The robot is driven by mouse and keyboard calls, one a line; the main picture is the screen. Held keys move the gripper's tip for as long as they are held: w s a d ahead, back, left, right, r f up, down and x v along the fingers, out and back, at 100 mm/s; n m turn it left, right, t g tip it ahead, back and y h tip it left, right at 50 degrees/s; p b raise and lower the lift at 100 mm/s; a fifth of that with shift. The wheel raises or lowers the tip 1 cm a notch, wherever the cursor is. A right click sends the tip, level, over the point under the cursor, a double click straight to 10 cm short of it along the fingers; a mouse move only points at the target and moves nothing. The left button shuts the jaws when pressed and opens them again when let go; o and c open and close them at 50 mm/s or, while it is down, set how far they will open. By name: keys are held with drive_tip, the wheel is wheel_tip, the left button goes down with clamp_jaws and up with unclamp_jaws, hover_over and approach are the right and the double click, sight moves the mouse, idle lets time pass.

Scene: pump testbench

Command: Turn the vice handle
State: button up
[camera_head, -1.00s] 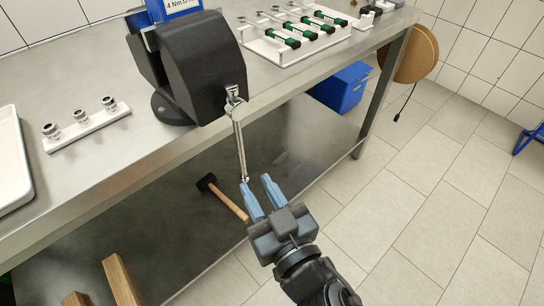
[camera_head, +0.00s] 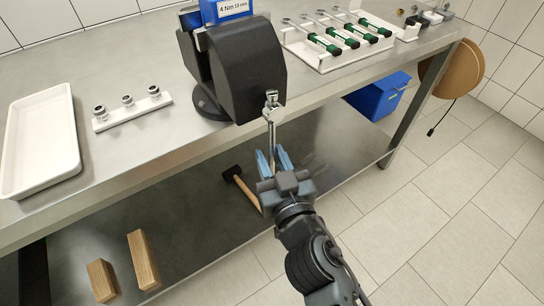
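The dark grey vice (camera_head: 240,75) stands on the steel bench, with a blue block marked with a torque label (camera_head: 232,9) in its jaws. Its metal vice handle (camera_head: 272,128) hangs almost straight down from the screw head, in front of the bench edge. My gripper (camera_head: 272,162) is below the screw head, with its blue fingers open and apart. The lower part of the handle appears between the fingers. I cannot tell whether either finger touches it, and its lower end is hard to make out.
A white tray (camera_head: 17,185) and a small rack of fittings (camera_head: 133,110) are left on the bench. A rack of green-handled tools (camera_head: 312,60) is right. A mallet (camera_head: 247,190), wood blocks (camera_head: 143,260) and a blue bin (camera_head: 375,99) are on the lower shelf.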

clamp_jaws()
drive_tip(key=shift+a, duration=0.1)
idle(0.4)
drive_tip(key=s+a+r+m+g+y+p, duration=0.2)
drive_tip(key=s+a+r+m+g+p, duration=0.2)
drive_tip(key=s+a+r+m, duration=0.3)
drive_tip(key=shift+a+r+m+p, duration=0.55)
drive_tip(key=shift+a+r+m, duration=1)
drive_tip(key=shift+r+m, duration=1.6)
drive_tip(key=shift+f+m, duration=0.65)
drive_tip(key=shift+m, duration=0.1)
